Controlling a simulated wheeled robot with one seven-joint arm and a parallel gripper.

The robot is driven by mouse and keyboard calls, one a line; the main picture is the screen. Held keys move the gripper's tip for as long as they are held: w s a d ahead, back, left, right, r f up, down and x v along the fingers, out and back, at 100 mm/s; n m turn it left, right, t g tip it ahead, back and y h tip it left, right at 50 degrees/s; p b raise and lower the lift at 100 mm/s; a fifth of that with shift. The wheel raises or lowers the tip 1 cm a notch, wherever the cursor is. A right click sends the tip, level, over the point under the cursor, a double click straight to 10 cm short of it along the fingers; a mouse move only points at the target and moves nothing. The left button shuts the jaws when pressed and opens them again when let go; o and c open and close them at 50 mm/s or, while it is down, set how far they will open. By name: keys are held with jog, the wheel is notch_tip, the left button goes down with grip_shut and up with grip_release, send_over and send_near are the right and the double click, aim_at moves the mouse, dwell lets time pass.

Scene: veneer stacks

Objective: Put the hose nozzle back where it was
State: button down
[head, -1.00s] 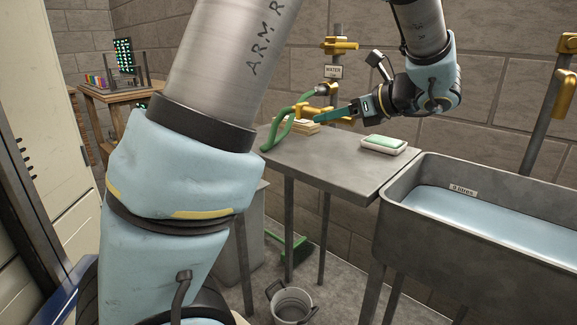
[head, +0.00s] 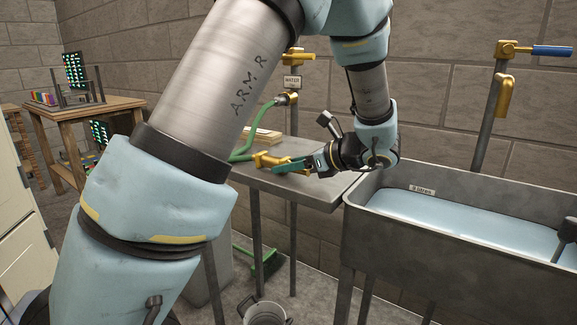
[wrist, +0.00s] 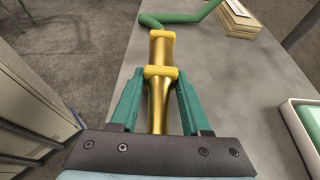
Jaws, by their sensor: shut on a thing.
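The brass hose nozzle (head: 271,160) with yellow collars is over the near part of the grey metal table (head: 318,194). My gripper (head: 291,166) is shut on it, its green fingers on either side of the barrel. In the wrist view the nozzle (wrist: 161,88) points away from my gripper (wrist: 159,92), with the green hose (wrist: 180,17) leaving its far end. In the head view the hose (head: 257,127) runs up to a brass fitting on the wall pipe. I cannot tell whether the nozzle touches the tabletop.
A wooden stack (head: 263,135) lies at the table's back; it also shows in the wrist view (wrist: 238,18). A white dish with a green pad (wrist: 301,125) lies right of my gripper. A water-filled sink (head: 450,195) stands right. A bucket (head: 265,313) and a broom are below.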

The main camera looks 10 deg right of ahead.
jog(key=shift+f, duration=0.2)
jog(key=shift+c, duration=1.8)
grip_release()
jog(key=shift+r, duration=0.25)
jog(key=v, duration=1.2)
jog(key=shift+w+d, duration=0.1)
